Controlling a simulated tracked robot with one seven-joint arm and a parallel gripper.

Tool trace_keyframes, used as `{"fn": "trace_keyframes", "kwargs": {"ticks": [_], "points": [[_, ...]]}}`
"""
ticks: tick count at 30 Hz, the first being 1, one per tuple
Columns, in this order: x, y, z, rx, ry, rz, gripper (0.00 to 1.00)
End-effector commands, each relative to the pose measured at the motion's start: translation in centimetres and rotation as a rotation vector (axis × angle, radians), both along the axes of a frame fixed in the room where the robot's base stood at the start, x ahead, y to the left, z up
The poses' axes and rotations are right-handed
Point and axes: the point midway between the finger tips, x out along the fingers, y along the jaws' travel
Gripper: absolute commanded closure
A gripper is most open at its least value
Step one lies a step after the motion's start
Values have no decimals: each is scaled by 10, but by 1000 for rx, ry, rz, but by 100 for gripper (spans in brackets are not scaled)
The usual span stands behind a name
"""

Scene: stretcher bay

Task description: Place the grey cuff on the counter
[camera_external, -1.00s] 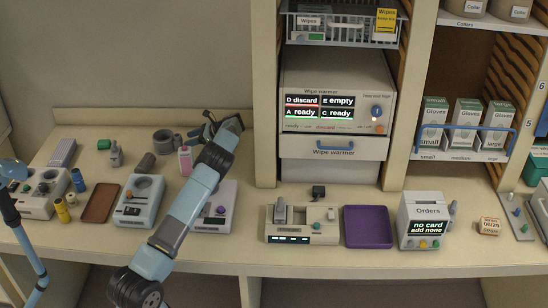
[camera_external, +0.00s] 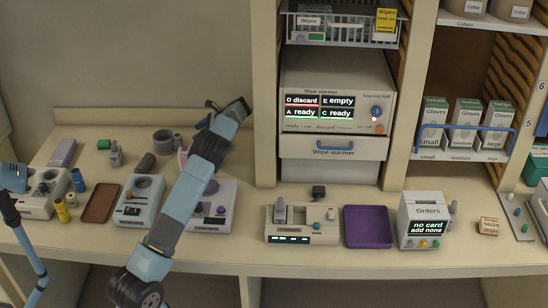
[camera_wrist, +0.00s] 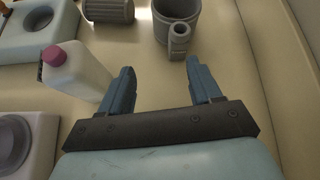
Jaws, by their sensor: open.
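My gripper (camera_external: 206,113) is open and empty over the back of the counter (camera_external: 240,259). In the wrist view its two blue fingers (camera_wrist: 160,66) are apart with bare surface between them. A grey round hollow piece (camera_external: 163,141) stands on the counter to its left, with a small grey piece beside it. In the wrist view the hollow piece (camera_wrist: 176,9) lies beyond the fingertips, and the small piece (camera_wrist: 179,43) is nearer. A dark grey ribbed roll (camera_external: 146,162) lies nearby; it also shows in the wrist view (camera_wrist: 108,10). I cannot tell which is the cuff.
Grey devices (camera_external: 140,201) and a brown tray (camera_external: 100,203) line the counter. A purple tray (camera_external: 368,227) lies right of my arm. The wipe warmer (camera_external: 335,100) stands behind, on the right.

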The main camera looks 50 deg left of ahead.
Motion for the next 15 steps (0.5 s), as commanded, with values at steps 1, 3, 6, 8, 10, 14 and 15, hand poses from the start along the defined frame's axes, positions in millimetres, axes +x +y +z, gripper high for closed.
{"fn": "trace_keyframes", "kwargs": {"ticks": [1, 3, 6, 8, 10, 14, 15], "points": [[-4, -11, 14, -11, -47, 9, 37], [-10, -24, 28, -24, -110, 23, 37], [-17, -45, 46, -45, -195, 41, 37], [-22, -58, 57, -59, -247, 52, 37], [-28, -75, 69, -74, -305, 65, 37], [-41, -106, 90, -107, -411, 91, 37], [-46, -116, 97, -118, -443, 98, 37]]}}
